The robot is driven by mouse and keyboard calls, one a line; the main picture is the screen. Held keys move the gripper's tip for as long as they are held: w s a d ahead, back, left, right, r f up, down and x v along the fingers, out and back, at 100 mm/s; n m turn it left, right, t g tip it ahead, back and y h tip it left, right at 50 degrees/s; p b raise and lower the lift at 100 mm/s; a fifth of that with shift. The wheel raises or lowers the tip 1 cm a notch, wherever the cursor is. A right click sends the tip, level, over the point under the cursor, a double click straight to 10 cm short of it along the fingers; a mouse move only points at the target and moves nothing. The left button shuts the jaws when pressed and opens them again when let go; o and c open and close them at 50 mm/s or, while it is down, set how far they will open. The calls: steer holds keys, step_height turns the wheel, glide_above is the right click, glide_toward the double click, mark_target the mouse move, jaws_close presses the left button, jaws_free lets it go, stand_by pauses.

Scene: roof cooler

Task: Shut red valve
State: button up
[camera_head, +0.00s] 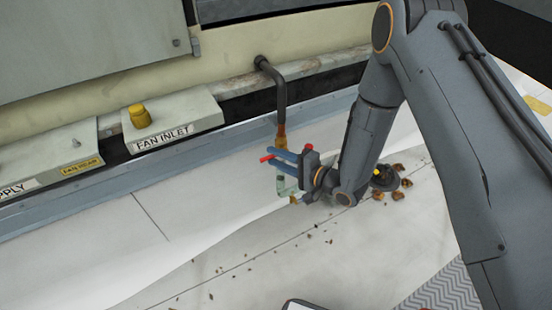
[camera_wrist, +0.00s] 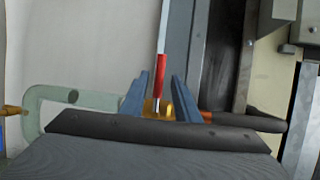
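The red valve has a red lever (camera_wrist: 160,72) and a brass-coloured body (camera_wrist: 158,108), both in the middle of the wrist view. In the head view, a red end of the lever (camera_head: 266,158) sticks out left of my gripper's blue fingers. My gripper (camera_head: 281,160) is at the valve below the dark wall pipe. In the wrist view, my gripper (camera_wrist: 159,80) has its fingers on either side of the lever, with a narrow gap showing on both sides. It looks open. My fingers hide much of the valve body in the head view.
A dark bent pipe (camera_head: 279,88) comes from the wall down to the valve. A pale green pipe (camera_head: 284,186) curves below it. A FAN INLET box (camera_head: 185,113) with a yellow knob (camera_head: 139,116) stands left. Debris (camera_head: 250,268) lies on the roof floor.

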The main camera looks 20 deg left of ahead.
steer(key=v, duration=0.8)
steer(key=shift+p, duration=0.35)
steer(key=shift+w+a, duration=0.1)
steer(key=shift+w, duration=0.05)
